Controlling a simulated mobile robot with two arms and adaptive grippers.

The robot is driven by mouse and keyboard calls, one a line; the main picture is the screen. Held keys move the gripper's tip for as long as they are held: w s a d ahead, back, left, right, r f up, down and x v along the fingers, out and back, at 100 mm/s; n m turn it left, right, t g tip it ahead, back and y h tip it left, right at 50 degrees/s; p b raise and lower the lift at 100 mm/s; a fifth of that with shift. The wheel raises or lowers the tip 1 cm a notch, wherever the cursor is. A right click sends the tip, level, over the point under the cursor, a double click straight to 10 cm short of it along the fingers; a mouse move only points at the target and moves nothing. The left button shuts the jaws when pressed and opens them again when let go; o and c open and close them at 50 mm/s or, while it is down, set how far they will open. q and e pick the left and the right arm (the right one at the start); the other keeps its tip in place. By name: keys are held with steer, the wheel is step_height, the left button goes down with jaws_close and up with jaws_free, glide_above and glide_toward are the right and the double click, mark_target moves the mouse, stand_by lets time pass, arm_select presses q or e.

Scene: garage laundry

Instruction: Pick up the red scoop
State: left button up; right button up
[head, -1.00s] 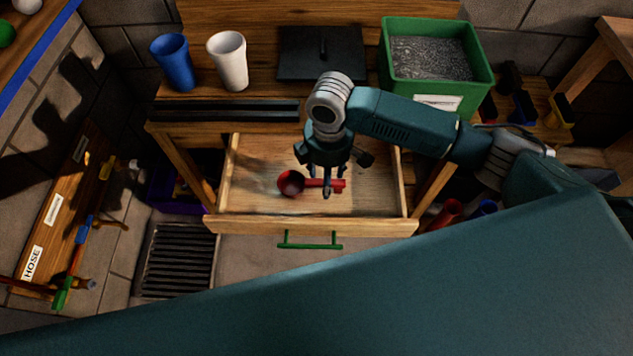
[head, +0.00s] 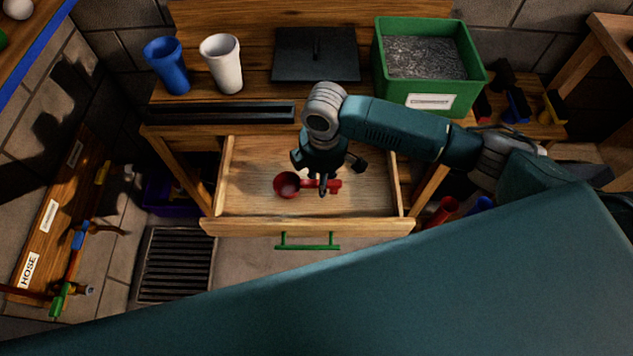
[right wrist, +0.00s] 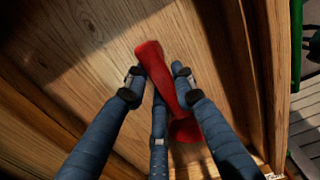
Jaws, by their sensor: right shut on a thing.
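The red scoop (head: 287,185) is at the open drawer (head: 250,165), its round bowl to the left and its handle to the right. My right gripper (head: 323,188) comes down from above and is shut on the handle. In the right wrist view the red scoop (right wrist: 157,68) lies between the dark blue fingers of my right gripper (right wrist: 155,82), over the wooden drawer bottom. Whether the scoop touches the drawer bottom is hard to tell. My left gripper is not in view.
The drawer front has a green handle (head: 308,241). On the bench above stand a blue cup (head: 168,66), a white cup (head: 222,64), a black flat lid (head: 315,55) and a green bin (head: 430,100) of grey granules. A floor grate (head: 175,265) lies at lower left.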

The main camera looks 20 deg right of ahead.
step_height(320, 180, up, 20)
stand_by(0.5)
stand_by(0.4)
